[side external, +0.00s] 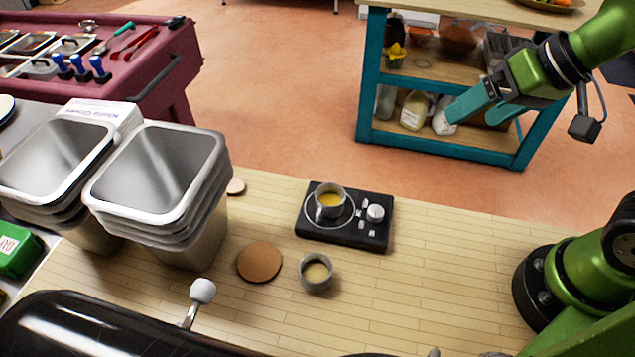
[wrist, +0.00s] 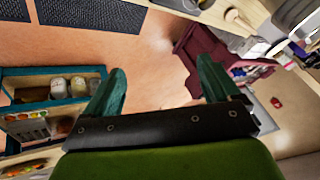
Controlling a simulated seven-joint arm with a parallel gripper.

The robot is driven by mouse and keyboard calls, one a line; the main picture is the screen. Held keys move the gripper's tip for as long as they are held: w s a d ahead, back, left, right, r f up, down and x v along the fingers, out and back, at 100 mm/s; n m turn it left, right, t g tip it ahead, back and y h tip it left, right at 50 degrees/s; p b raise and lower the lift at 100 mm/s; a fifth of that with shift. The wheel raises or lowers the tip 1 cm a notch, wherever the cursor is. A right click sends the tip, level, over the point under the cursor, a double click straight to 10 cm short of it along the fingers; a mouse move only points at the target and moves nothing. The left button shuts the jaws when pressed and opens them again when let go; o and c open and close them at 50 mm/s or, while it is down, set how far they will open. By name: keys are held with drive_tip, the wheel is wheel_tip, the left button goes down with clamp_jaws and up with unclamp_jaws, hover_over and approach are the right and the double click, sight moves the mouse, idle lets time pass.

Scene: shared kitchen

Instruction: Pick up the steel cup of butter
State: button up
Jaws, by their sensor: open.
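A steel cup (side external: 329,201) with yellow contents, which look like butter, stands upright on a black hotplate (side external: 305,232) in the side view. A second small steel cup (side external: 317,272) with paler, cream-coloured contents stands on the wooden counter in front of the hotplate. My gripper (side external: 458,108) is raised at the upper right of the side view, well apart from both cups. In the wrist view my gripper (wrist: 160,92) has its two teal fingers spread with nothing between them. I cannot make out either cup in the wrist view.
A round brown coaster (side external: 259,262) lies left of the paler cup. Stacked steel containers (side external: 205,225) stand farther left. A black rounded object with a white-knobbed lever (side external: 202,291) is at the front. The wooden counter (side external: 440,270) is clear right of the hotplate.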

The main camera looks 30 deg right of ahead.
drive_tip(key=w+a+f+n+g, duration=0.25)
drive_tip(key=w+a, duration=0.25)
drive_tip(key=a, duration=0.4)
drive_tip(key=m+g+h, duration=0.2)
drive_tip(key=m+h, duration=0.1)
drive_tip(key=m, duration=0.1)
hover_over(329, 204)
drive_tip(key=s, duration=0.1)
drive_tip(key=f, duration=1.1)
drive_tip(key=shift+s+a, duration=0.15)
drive_tip(key=shift+s, duration=0.05)
drive_tip(key=shift+m, duration=0.25)
drive_tip(key=shift+w+f, duration=0.25)
drive_tip(key=shift+f, duration=1.3)
drive_tip(key=shift+w+f, duration=0.2)
drive_tip(key=shift+f, duration=1.35)
drive_tip(key=shift+r, duration=0.1)
drive_tip(key=c, duration=1.3)
